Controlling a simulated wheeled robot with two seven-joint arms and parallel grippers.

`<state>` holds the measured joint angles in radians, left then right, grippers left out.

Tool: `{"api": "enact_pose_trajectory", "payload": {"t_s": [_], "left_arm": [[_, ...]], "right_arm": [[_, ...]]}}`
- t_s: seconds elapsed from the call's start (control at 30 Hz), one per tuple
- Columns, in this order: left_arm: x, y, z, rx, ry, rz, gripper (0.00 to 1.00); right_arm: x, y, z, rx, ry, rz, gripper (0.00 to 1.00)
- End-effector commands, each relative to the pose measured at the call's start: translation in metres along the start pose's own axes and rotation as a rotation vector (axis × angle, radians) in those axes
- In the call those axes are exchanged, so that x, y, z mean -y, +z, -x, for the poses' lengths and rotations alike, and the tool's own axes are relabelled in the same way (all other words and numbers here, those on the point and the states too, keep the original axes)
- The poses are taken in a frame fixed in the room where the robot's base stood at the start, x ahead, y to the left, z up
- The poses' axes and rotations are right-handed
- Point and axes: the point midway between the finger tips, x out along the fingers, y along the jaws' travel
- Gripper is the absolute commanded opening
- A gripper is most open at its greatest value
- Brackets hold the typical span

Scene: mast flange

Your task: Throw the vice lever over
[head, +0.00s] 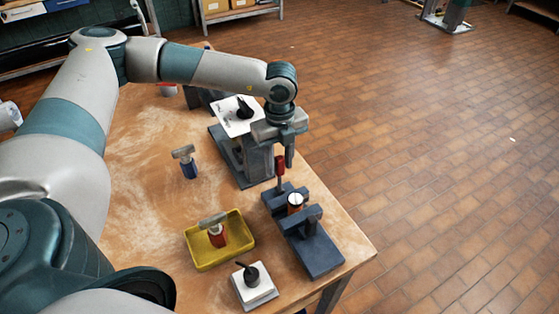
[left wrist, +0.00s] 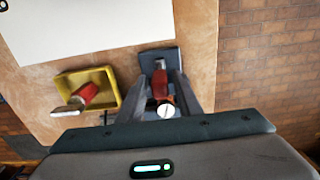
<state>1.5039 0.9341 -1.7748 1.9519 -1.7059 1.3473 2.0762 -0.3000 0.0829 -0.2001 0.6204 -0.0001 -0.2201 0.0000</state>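The vice (head: 318,258) is a dark blue-grey block at the table's right edge. An orange-and-black round piece with a pale slotted top (head: 295,201) sits between its uprights. The vice lever (head: 280,166) stands roughly upright at the vice's far end, with a red grip. My left gripper (head: 286,156) points down right at the lever's top. In the left wrist view its two fingers stand apart, with the red lever grip (left wrist: 160,84) between them; I cannot tell whether either finger touches it. My right gripper is in neither view.
A yellow tray (head: 197,264) holds a red-bodied, grey-topped piece. A white block with a black knob (head: 254,290) stands at the front, a blue T-shaped piece (head: 187,163) further back. A grey stand with a white plate (head: 232,122) is behind the vice.

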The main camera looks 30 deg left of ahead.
Motion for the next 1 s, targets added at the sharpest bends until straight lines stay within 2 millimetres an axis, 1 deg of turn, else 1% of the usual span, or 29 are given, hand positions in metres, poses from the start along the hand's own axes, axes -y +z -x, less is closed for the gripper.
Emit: {"api": "enact_pose_trajectory", "payload": {"t_s": [0.03,0.07,0.1,0.13,0.47,0.67,1.0], "left_arm": [[0.0,0.0,0.0,0.0,0.0,0.0,0.18],[0.0,0.0,0.0,0.0,0.0,0.0,0.11],[0.0,0.0,0.0,0.0,0.0,0.0,0.02],[0.0,0.0,0.0,0.0,0.0,0.0,0.0],[0.003,0.001,0.0,0.003,0.016,0.0,0.0],[0.011,0.002,-0.002,0.007,0.074,0.002,0.0],[0.025,0.003,-0.004,0.006,0.192,0.003,0.0]], "right_arm": [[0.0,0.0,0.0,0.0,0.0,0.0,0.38],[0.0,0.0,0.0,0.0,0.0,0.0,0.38],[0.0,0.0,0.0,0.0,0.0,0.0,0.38],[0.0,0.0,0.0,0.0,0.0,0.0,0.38],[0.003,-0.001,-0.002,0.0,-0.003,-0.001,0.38],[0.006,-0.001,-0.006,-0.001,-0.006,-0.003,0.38],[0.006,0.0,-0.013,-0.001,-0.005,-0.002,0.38]]}}
